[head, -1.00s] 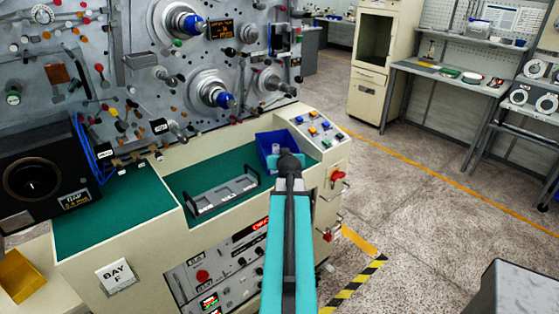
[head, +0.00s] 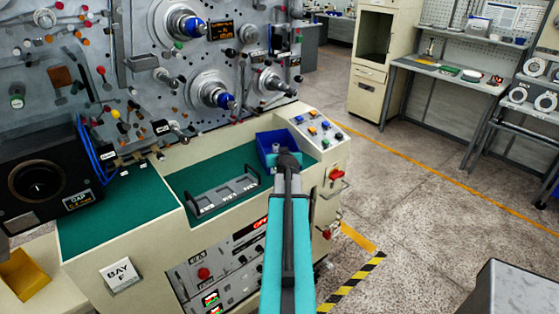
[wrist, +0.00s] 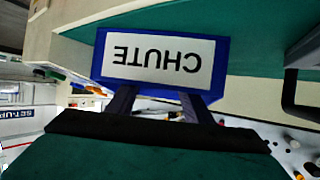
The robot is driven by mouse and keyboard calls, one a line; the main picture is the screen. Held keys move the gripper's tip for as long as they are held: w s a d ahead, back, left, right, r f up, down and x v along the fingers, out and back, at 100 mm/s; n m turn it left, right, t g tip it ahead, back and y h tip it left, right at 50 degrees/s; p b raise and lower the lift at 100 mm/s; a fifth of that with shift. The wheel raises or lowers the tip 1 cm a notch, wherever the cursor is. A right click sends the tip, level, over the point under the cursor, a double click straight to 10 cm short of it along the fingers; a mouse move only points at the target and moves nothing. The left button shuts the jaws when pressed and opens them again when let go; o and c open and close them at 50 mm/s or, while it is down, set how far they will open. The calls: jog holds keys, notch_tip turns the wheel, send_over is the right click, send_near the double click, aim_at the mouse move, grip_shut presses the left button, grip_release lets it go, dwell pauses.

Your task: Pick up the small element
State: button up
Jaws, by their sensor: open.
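A blue bin (head: 269,139) stands at the right end of the green deck. A small pale grey piece (head: 275,148) shows at the bin, next to my wrist; I cannot tell for certain that it is the small element. My gripper (head: 288,161) is at the bin's front right in the head view, with its fingers mostly hidden by my arm. It is open, and nothing shows held. In the wrist view the blue-framed CHUTE label (wrist: 157,59) appears upside down and close. The bin's inside is not visible there.
A grey tray (head: 222,196) with labelled sections lies on the green deck (head: 120,210). Spindles and knobs cover the panel (head: 150,95) behind. A button console (head: 318,132) is right of the bin. A black gauge box (head: 40,180) stands left.

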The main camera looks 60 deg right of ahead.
jog(key=shift+a+f, duration=0.15)
jog(key=shift+f, duration=0.25)
grip_shut()
jog(key=shift+r, duration=0.2)
notch_tip(320, 180, up, 10)
jog(key=b, duration=0.2)
jog(key=shift+b, duration=0.35)
dwell(0.7)
